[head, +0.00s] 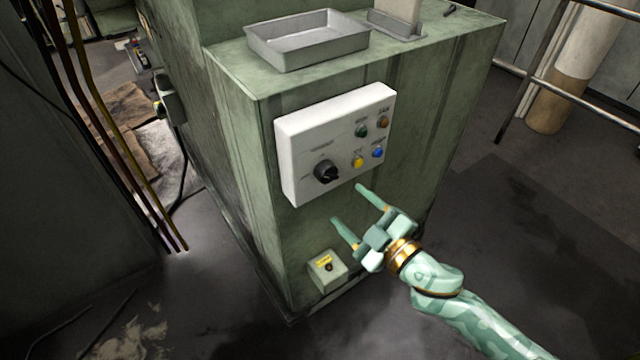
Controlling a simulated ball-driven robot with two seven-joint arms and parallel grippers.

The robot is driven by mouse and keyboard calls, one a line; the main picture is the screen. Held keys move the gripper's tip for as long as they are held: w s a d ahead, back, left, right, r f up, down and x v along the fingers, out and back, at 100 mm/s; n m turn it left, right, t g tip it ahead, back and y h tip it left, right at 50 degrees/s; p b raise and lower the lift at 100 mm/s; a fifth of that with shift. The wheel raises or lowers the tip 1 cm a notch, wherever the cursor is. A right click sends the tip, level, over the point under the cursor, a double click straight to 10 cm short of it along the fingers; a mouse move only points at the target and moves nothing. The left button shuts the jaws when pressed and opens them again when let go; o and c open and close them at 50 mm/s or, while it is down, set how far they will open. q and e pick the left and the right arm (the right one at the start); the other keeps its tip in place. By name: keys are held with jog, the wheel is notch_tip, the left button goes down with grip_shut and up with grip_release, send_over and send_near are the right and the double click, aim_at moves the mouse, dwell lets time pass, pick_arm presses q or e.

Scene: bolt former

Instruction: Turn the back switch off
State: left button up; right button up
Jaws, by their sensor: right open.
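A white control panel (310,135) is fixed to the front of the green machine. It has a black rotary knob (326,171) at its lower left and several coloured buttons at its right. A small pale box (328,277) with a yellow label and a dark knob sits low on the same face. Another small box (164,99) with a cable is on the machine's left side; its front is hard to see. I cannot tell which is the back switch. My right gripper (346,204) is open and empty, below the white panel and above the pale box. My left gripper is out of view.
A grey metal tray (310,54) stands on the machine top (450,44). Hanging cables (120,130) run down at the left. A metal rail (530,70) and a pale column (580,65) stand at the right. The floor to the right of the machine is clear.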

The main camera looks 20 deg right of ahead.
aim_at(332, 178)
jog(key=w+m, duration=0.1)
jog(key=w, duration=0.1)
jog(key=w+a, duration=0.1)
jog(key=w, duration=0.2)
jog(key=w+a+r+m, duration=0.1)
jog(key=w, duration=0.2)
jog(key=shift+w+a+m+h+b, duration=0.1)
jog(key=shift+w+m+h+b, duration=0.05)
jog(key=shift+m+h+b, duration=0.2)
jog(key=shift+f+m+b, duration=0.1)
jog(key=shift+m+b, duration=0.2)
jog(key=shift+m, duration=0.75)
jog(key=shift+r+m+p, duration=0.35)
jog(key=shift+m+p, duration=0.15)
jog(key=shift+m, duration=0.6)
jog(key=shift+r+m+p, duration=0.1)
jog(key=shift+m+p, duration=0.3)
jog(key=shift+m, duration=0.7)
jog(key=shift+f, duration=0.25)
